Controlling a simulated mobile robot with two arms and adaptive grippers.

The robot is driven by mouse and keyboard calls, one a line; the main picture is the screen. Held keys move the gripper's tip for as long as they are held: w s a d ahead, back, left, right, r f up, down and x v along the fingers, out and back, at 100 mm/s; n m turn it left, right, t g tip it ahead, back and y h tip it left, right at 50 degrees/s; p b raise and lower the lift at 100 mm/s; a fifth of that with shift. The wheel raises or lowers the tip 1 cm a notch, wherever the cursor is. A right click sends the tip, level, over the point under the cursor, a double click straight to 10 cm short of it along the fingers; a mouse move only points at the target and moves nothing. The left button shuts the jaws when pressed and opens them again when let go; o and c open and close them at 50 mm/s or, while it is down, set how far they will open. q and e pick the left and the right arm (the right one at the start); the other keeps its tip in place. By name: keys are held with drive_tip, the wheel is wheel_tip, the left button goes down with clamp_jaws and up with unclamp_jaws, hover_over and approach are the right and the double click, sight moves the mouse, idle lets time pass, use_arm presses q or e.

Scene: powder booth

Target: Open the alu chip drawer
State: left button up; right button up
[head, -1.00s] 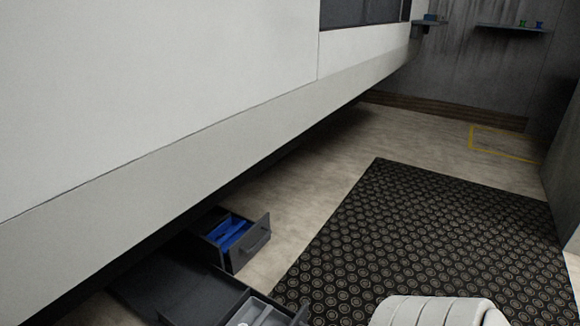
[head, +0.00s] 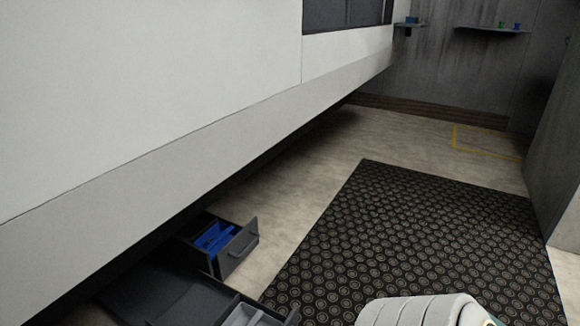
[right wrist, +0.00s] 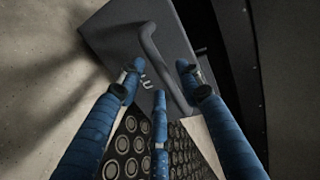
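In the right wrist view a dark grey drawer front (right wrist: 118,38) with a bar handle (right wrist: 154,58) faces my right gripper (right wrist: 160,85). Part of a pale label (right wrist: 145,81) shows on the front, mostly covered. The blue-wrapped fingers of the gripper are spread apart, close to the handle, which lies between them in the picture; contact cannot be told. The head view shows two pulled-out drawers low under the white machine: one with blue contents (head: 248,240), and a nearer one with a grey insert (head: 290,318), cut off below. My left gripper is out of view.
The white machine (head: 150,90) overhangs the drawers. A black studded mat (head: 410,235) covers the floor to their right, with pale bare floor (head: 310,180) between. Small shelves (head: 490,31) hang on the far wall. A grey panel (head: 555,150) stands at the right.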

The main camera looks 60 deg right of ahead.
drive_tip(key=v, duration=0.9)
